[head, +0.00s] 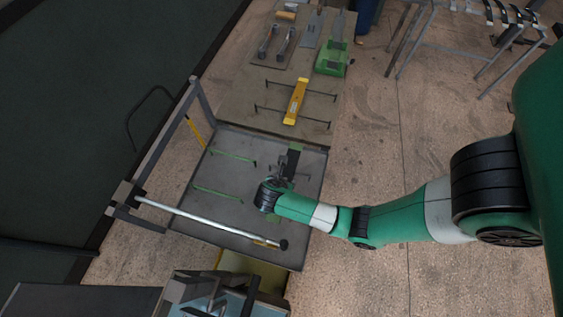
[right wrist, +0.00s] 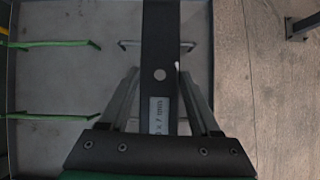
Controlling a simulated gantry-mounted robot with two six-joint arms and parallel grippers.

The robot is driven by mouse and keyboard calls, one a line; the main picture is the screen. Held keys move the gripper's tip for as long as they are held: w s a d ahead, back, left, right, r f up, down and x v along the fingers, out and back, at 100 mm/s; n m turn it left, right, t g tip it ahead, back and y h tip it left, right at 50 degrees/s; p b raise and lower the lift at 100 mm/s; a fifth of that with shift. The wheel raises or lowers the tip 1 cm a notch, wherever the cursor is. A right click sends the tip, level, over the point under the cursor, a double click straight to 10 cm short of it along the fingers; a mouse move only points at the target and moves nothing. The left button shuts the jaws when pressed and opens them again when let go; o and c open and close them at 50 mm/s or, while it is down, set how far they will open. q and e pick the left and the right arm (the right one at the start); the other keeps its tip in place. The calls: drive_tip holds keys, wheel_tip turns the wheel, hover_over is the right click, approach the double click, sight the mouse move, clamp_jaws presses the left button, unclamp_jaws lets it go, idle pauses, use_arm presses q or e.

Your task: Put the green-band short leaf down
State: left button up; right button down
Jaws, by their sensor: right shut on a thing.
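My right gripper (head: 282,180) is over the right part of a grey tray (head: 313,165). It is shut on a dark flat leaf, seen in the head view (head: 292,158) and in the right wrist view (right wrist: 160,40). The leaf has a round hole and a pale label between the fingers (right wrist: 157,112). Two green rods (head: 233,158) (head: 217,193) stand left of the leaf. My left gripper is not in view.
A long pale bar with a dark knob (head: 205,218) crosses the tray's front. A grey frame post (head: 160,145) rises at left. Behind, a board holds a yellow block (head: 295,101), dark rods and a green holder (head: 332,60). Bare tray floor lies between the green rods.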

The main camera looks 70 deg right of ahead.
drive_tip(key=shift+f+b, duration=1.3)
drive_tip(key=shift+f, duration=3.5)
drive_tip(key=shift+f, duration=0.1)
drive_tip(key=shift+f+b, duration=0.3)
drive_tip(key=shift+f, duration=0.05)
drive_tip(key=shift+f, duration=0.1)
drive_tip(key=shift+c, duration=0.5)
unclamp_jaws()
drive_tip(key=shift+s, duration=0.1)
